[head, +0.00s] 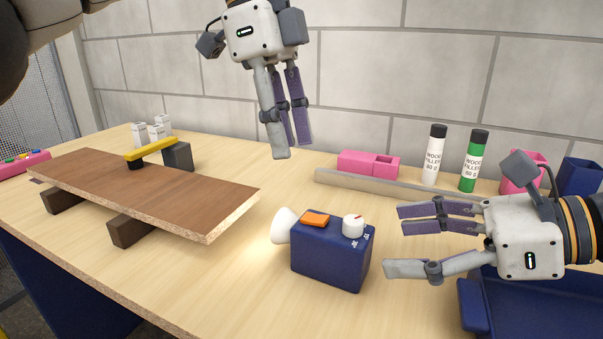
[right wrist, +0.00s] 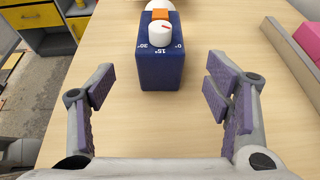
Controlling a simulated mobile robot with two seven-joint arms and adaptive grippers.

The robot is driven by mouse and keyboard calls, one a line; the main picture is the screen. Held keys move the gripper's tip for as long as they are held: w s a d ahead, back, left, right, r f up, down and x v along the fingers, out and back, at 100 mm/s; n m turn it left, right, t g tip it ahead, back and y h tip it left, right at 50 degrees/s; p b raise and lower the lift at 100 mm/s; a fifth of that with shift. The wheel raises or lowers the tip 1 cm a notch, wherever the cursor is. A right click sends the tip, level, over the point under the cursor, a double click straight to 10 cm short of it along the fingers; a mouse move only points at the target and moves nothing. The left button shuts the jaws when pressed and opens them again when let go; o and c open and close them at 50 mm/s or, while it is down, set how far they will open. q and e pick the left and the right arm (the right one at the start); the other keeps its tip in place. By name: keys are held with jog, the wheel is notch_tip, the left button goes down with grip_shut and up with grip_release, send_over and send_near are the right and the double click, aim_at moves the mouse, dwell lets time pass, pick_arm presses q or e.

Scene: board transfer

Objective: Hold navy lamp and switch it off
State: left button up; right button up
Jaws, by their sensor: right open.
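The navy lamp (head: 325,263) is a box standing upright on the table. It has a white cone (head: 285,226) at its left end, an orange button (head: 315,218) and a white dial with a red mark (head: 353,225) on top. A warm glow lies on the table by the cone. My right gripper (head: 394,246) is open and empty just right of the lamp, its fingers pointing at it. In the right wrist view the lamp (right wrist: 161,72) lies ahead between the fingers, apart from them. My left gripper (head: 292,150) hangs fingers-down above and behind the lamp, touching nothing; its opening is unclear.
A brown board (head: 140,185) rests on dark blocks at left, with a yellow-handled tool (head: 150,149) behind it. A grey bar (head: 390,186), a pink block (head: 368,163) and two filler bottles (head: 472,160) stand behind. A navy tray (head: 472,305) is at right. The table front of the lamp is clear.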

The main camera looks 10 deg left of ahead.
aim_at(323, 245)
jog(key=x, duration=1.2)
jog(key=c, duration=1.2)
pick_arm(q)
jog(key=c, duration=0.4)
pick_arm(e)
jog(key=shift+c, duration=0.2)
pick_arm(q)
jog(key=shift+w+a+g+h, duration=0.1)
jog(key=shift+a+g+h, duration=0.4)
jog(key=shift+h, duration=0.4)
grip_shut()
pick_arm(e)
jog(key=shift+d, duration=0.1)
pick_arm(q)
jog(key=a+r+h, duration=0.1)
jog(key=a+m+g+h, duration=0.1)
jog(key=h, duration=0.1)
jog(key=w+a+r+m+h, duration=0.1)
jog(key=h, duration=0.1)
jog(key=shift+a+r+g, duration=0.25)
jog(key=shift+r+g, duration=0.05)
jog(key=shift+g, duration=0.1)
